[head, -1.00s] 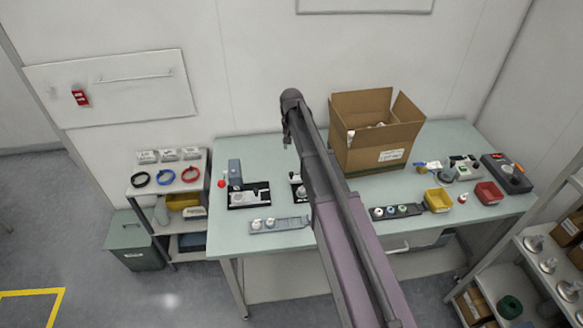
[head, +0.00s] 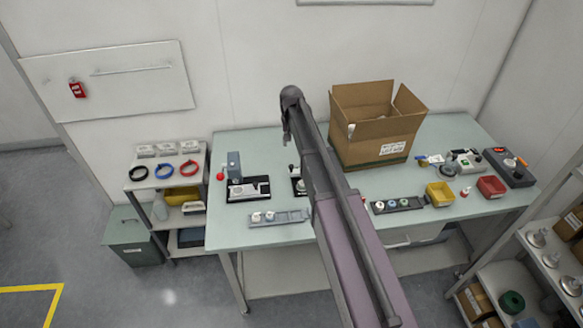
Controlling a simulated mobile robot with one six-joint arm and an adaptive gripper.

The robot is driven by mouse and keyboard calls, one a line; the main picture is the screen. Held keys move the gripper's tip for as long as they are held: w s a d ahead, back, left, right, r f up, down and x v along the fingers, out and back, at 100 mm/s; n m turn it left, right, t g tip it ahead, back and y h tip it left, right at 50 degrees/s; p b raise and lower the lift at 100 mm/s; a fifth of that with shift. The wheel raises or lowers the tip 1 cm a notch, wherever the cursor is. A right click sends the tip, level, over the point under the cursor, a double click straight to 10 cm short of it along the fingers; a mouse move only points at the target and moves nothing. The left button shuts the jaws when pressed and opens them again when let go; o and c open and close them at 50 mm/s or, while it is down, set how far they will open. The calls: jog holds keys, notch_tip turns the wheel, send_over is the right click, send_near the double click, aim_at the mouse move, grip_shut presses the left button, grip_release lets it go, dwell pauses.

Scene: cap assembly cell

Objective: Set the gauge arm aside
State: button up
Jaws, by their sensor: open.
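My gripper (head: 287,138) hangs at the far end of my arm, over the back of the light green table (head: 430,217). It is small and dark here; I see nothing held in it. To its left, a black-based fixture (head: 236,195) with a pale plate and an upright grey block (head: 234,165) stands on the table. A second dark fixture (head: 297,186) stands beside my arm and is partly hidden by it. I cannot tell which part is the gauge arm. A grey strip (head: 291,217) with small white pieces lies in front of the fixtures.
An open cardboard box (head: 372,140) stands to the right of my arm. A yellow bin (head: 440,194), a red bin (head: 491,187) and a dark device (head: 512,172) fill the table's right side. A shelf (head: 140,188) with coloured rings adjoins the left edge.

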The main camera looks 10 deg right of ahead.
aim_at(291, 166)
jog(key=shift+f+b, duration=5.3)
jog(key=shift+f, duration=0.3)
jog(key=shift+c, duration=0.3)
grip_shut()
